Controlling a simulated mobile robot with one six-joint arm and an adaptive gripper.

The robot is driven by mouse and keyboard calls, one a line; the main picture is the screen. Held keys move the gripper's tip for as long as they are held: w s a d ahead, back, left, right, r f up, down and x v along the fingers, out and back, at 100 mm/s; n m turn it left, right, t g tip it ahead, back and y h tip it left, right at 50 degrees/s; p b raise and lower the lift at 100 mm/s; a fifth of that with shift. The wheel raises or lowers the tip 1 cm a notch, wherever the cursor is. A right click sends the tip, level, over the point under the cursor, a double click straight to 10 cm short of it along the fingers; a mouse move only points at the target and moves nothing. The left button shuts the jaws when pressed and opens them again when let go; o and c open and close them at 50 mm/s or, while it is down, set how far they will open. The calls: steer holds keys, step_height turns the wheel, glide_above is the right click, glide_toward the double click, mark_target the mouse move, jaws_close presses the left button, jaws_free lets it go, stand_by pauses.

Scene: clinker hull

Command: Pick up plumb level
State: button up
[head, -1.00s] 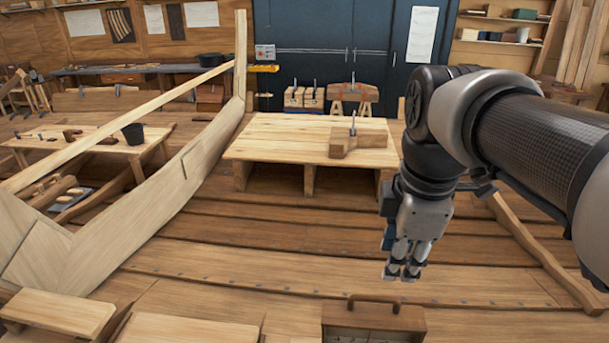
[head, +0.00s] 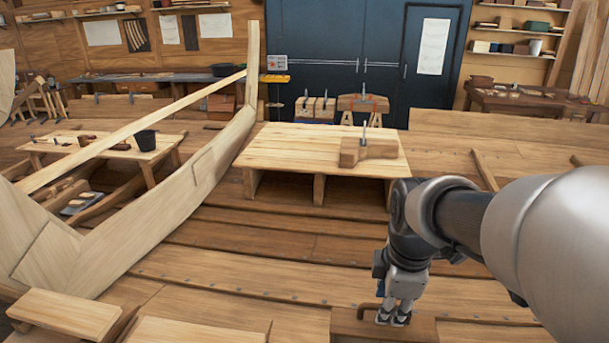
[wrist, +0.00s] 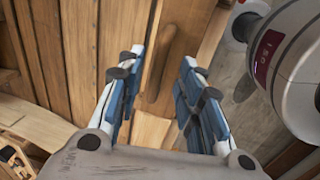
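A brown wooden case-like object (head: 348,328) with a bar handle stands at the bottom of the head view, cut off by the frame edge. I cannot tell whether it is the plumb level. My gripper (head: 393,318) points down over its top, hiding part of the handle. In the wrist view my gripper (wrist: 164,58) is open, with blue-padded fingers apart. The rounded brown handle (wrist: 163,68) shows between and beyond the fingertips, and nothing is visibly held. A small yellow bar (head: 275,78) shows far off by the dark cabinet.
A pale workbench (head: 290,145) carries a wooden block with a clamp (head: 366,150). The curved hull timber (head: 190,185) rises on the left. A pale bench (head: 65,313) is at the lower left. Open plank floor (head: 260,235) lies between.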

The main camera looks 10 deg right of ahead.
steer(key=f, duration=0.1)
steer(key=w+f, duration=0.1)
steer(key=f, duration=0.1)
steer(key=shift+s, duration=0.1)
steer(key=shift+c, duration=0.3)
jaws_close()
stand_by(0.6)
